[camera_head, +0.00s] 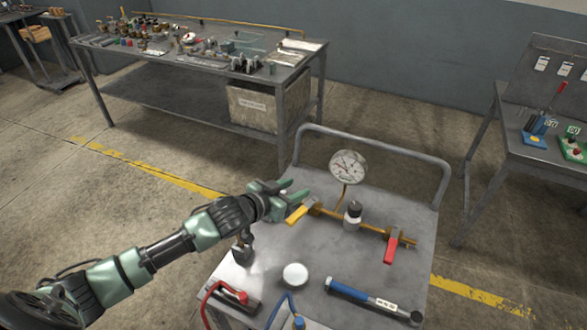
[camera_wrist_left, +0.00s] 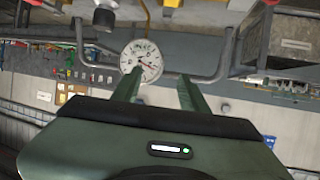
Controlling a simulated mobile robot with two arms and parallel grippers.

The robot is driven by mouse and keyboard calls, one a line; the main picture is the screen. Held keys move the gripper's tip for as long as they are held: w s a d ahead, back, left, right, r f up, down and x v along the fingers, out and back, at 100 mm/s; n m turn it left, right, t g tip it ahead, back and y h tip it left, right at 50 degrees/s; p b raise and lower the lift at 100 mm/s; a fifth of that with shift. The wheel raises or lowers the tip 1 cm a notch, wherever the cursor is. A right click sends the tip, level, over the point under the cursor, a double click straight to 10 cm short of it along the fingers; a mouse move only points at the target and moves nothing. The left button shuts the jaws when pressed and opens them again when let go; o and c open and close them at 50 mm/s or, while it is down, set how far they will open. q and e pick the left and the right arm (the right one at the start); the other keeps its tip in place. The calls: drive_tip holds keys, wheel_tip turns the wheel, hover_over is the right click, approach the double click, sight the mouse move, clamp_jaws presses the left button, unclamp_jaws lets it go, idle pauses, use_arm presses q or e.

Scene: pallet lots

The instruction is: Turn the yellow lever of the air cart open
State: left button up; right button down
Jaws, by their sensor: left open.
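The air cart (camera_head: 258,262) is a grey metal cart in the head view. Its yellow lever (camera_head: 298,212) sits at the left end of a brass pipe and slants down to the left. My left gripper (camera_head: 301,189) is open, its two green fingers just above and behind the lever in the picture; whether they touch it I cannot tell. In the left wrist view the open fingers (camera_wrist_left: 160,78) have nothing visible between them, and the pressure gauge (camera_wrist_left: 141,60) shows beyond them. My right gripper is not in view.
On the cart, a red lever (camera_head: 391,246), a black-topped fitting (camera_head: 353,211), a round white disc (camera_head: 295,275) and a blue-handled tool (camera_head: 350,291) stand or lie near the pipe. A rear handrail (camera_head: 385,143) rises behind. A cluttered workbench (camera_head: 175,59) stands behind left.

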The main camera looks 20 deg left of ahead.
use_arm(q)
wheel_tip(320, 180, up, 8)
drive_tip(key=shift+r+b, duration=0.2)
drive_tip(key=shift+b, duration=0.2)
